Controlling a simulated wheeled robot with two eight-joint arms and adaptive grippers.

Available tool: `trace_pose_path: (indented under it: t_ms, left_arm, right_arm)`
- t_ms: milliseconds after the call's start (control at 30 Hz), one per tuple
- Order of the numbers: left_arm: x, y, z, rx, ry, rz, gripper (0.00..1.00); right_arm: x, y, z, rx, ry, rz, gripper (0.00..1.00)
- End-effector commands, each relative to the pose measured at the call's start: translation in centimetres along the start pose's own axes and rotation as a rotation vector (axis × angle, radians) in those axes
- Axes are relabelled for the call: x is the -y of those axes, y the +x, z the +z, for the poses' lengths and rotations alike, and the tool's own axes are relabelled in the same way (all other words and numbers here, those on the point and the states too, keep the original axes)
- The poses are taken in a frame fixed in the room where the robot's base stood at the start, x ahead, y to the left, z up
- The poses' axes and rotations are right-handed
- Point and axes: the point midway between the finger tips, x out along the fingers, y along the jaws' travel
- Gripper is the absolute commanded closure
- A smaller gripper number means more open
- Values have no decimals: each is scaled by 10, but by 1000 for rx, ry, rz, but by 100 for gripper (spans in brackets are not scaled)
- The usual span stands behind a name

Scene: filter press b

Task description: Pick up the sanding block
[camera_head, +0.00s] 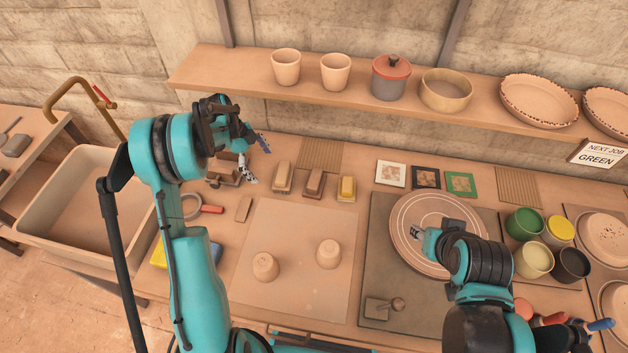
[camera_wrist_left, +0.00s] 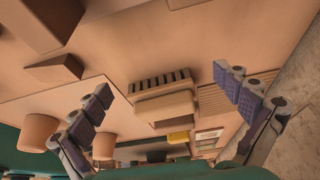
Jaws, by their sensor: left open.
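Three small blocks stand in a row at the back of the table: a beige one (camera_head: 283,178), a reddish-brown one (camera_head: 314,182) and a yellow one (camera_head: 346,189). I cannot tell for sure which is the sanding block. My left gripper (camera_head: 256,158) is open and empty, above and left of the row. In the left wrist view, a pale block with a dark-striped side (camera_wrist_left: 160,84) shows between the open fingers (camera_wrist_left: 164,84), apart from them; the yellow block (camera_wrist_left: 178,137) is beyond. My right gripper (camera_head: 420,236) is over the round wheel; its jaw opening is unclear.
Two upturned cups (camera_head: 265,266) (camera_head: 328,254) stand on the pale board (camera_head: 300,220). A shelf (camera_head: 240,72) with pots overhangs the back. Paint pots (camera_head: 525,222) stand right.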

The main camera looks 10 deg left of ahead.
Motion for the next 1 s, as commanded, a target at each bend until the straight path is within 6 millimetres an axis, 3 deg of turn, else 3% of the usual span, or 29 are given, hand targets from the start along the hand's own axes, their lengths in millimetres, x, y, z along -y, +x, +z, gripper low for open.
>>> trace_pose_path:
  t_ms: [400,733,1000]
  left_arm:
    - [0,37,-88,1,2,1,0]
    - [0,48,-115,1,1,1,0]
    - [0,66,-158,0,1,1,0]
  right_arm:
    - [0,10,7,0,0,0,60]
    - [0,13,9,0,0,0,60]
    - [0,18,13,0,0,0,60]
